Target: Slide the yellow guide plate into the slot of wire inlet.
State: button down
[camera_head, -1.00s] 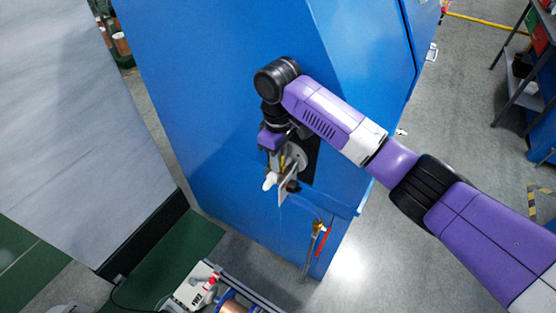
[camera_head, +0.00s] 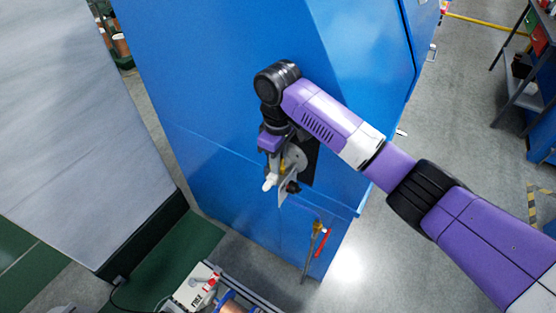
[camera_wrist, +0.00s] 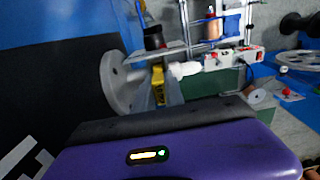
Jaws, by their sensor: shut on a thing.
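My gripper (camera_head: 280,163) is beside the blue cabinet, at the wire inlet (camera_head: 286,188), a metal bracket with a white nozzle on it. In the wrist view my gripper (camera_wrist: 159,92) is shut on the yellow guide plate (camera_wrist: 158,77), a small upright yellow piece between the fingers. The bracket (camera_wrist: 163,51) and white nozzle (camera_wrist: 186,69) are just beyond it. The fingers hide most of the plate. I cannot tell whether the plate is inside the slot.
A grey pulley wheel (camera_wrist: 116,80) stands close left of the fingers. The blue cabinet (camera_head: 225,90) is behind my gripper. A red-handled valve (camera_head: 321,242) is below right. A machine with a white box (camera_head: 193,288) stands at the bottom.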

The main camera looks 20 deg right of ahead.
jog(key=shift+a+r, duration=0.1)
jog(key=shift+r, duration=0.15)
dwell(0.4)
dwell(0.5)
jog(key=c, duration=1.3)
grip_release()
jog(key=shift+c, duration=0.2)
jog(key=shift+r+b, duration=0.3)
jog(key=shift+r, duration=3.6)
